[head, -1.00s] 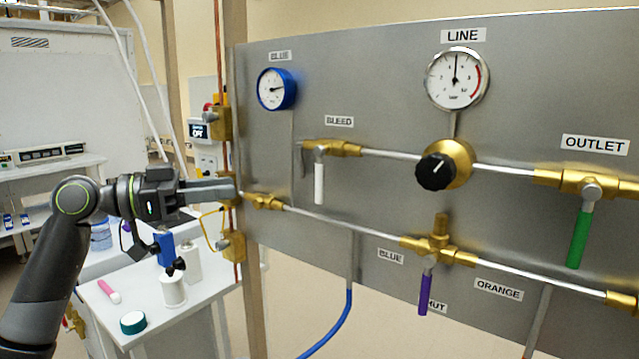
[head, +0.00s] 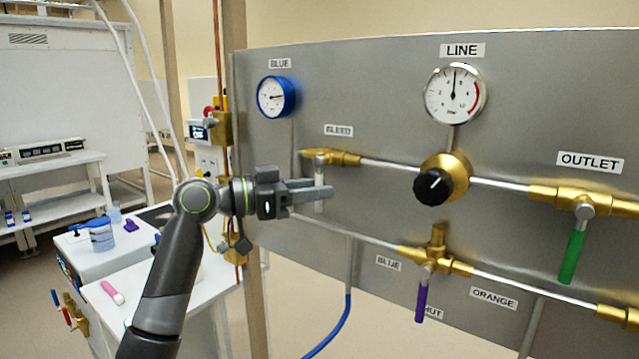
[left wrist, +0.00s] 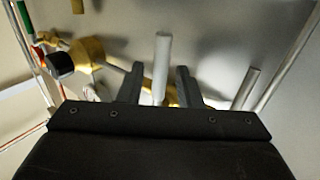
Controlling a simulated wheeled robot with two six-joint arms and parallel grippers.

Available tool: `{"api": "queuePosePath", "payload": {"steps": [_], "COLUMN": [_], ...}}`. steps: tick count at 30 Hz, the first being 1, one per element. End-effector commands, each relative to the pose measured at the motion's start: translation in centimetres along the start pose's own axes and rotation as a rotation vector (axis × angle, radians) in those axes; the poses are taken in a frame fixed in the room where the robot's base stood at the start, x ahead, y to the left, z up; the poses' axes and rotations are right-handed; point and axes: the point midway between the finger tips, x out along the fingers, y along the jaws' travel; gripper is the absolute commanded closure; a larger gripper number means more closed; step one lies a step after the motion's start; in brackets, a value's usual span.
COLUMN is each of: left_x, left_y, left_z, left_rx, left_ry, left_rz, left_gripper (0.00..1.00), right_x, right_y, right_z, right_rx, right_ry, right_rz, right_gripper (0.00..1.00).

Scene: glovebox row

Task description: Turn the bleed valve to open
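The bleed valve (head: 342,158) is a brass fitting under the BLEED label (head: 338,130) on the metal panel. Its pale lever handle (head: 319,172) hangs straight down. My left gripper (head: 322,190) is at the lever, and its fingers hide part of the lever's lower half. In the left wrist view the lever (left wrist: 161,62) stands between the two dark fingers of the left gripper (left wrist: 158,84). The fingers are apart, with a visible gap on each side of the lever. My right gripper is not in view.
A brass regulator with a black knob (head: 433,186) sits right of the bleed valve. A purple lever (head: 422,298) and a green lever (head: 573,256) hang lower and further right. The blue gauge (head: 276,97) is above left. Metal pipes run across the panel.

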Motion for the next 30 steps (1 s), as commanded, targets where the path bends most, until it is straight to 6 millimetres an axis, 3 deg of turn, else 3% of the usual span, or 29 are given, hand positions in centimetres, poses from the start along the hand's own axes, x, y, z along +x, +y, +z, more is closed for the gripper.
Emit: {"api": "queuePosePath", "payload": {"steps": [4, 13, 21, 30], "left_x": [1.11, 1.31, 1.28, 1.28], "left_y": [0.03, 0.01, 0.00, 0.00], "left_z": [-0.06, 0.02, 0.03, 0.05], "left_rx": [0.000, 0.001, 0.001, -0.001], "left_ry": [0.000, 0.000, -0.001, 0.000], "left_rz": [0.000, -0.001, -0.001, -0.001], "left_gripper": [0.68, 0.68, 1.00, 1.00], "right_x": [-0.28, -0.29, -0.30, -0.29], "right_y": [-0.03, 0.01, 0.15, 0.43], "right_z": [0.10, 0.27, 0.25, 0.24], "right_rx": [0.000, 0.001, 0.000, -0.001], "right_ry": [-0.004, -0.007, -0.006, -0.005], "right_rz": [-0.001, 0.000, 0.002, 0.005], "right_gripper": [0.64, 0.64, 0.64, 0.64]}}
